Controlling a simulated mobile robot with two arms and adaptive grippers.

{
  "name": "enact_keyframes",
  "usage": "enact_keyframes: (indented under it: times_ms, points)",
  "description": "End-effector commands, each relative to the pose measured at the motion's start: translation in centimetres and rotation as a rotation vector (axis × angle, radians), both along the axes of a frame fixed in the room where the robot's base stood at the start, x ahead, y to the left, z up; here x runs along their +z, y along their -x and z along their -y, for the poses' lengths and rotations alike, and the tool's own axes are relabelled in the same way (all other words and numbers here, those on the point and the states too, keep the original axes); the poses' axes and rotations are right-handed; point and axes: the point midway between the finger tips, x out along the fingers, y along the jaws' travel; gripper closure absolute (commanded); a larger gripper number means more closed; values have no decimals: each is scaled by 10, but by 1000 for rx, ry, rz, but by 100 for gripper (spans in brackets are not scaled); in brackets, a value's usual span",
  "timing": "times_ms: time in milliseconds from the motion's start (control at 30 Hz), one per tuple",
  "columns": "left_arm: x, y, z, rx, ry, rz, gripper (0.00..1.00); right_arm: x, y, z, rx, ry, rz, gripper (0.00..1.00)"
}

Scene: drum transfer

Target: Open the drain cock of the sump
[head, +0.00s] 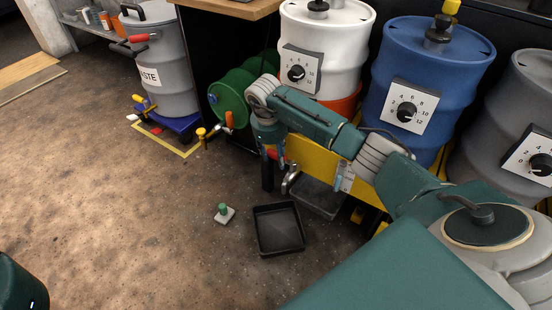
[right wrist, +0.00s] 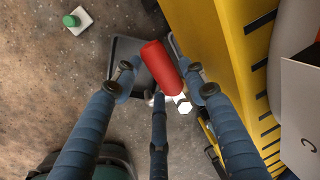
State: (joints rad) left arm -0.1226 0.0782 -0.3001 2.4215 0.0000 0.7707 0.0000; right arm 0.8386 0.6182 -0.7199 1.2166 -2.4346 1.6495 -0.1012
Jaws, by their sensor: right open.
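The sump is the yellow-fronted base (head: 318,160) under the drums, and it also shows in the right wrist view (right wrist: 235,40). A silver spout (head: 290,179) sticks out low at its front. The drain cock's red handle (right wrist: 160,65) shows in the right wrist view; in the head view it is mostly hidden by the gripper. My right gripper (head: 272,168) points down at the sump's front. Its fingers (right wrist: 159,78) are open, one on each side of the red handle; I cannot tell whether they touch it. My left gripper is not in view.
A black tray (head: 258,231) lies on the floor before the sump. A small white block with a green knob (head: 224,215) is left of it. White (head: 335,40), blue (head: 440,65) and grey drums stand behind my arm. The floor at left is clear.

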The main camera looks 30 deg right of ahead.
Motion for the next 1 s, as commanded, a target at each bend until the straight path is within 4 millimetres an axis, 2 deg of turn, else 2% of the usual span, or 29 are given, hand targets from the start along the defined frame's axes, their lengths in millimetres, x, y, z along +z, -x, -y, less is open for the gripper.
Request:
enact_keyframes:
  times_ms: [300,500,767,1000]
  points:
    - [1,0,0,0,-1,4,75,-2,0,0,0,0,1,59]
    - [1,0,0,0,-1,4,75,-2,0,0,-1,0,1,99]
    - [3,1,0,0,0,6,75,-1,0,1,10,0,1,100]
    - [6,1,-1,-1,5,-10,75,1,2,-1,100,1,0,100]
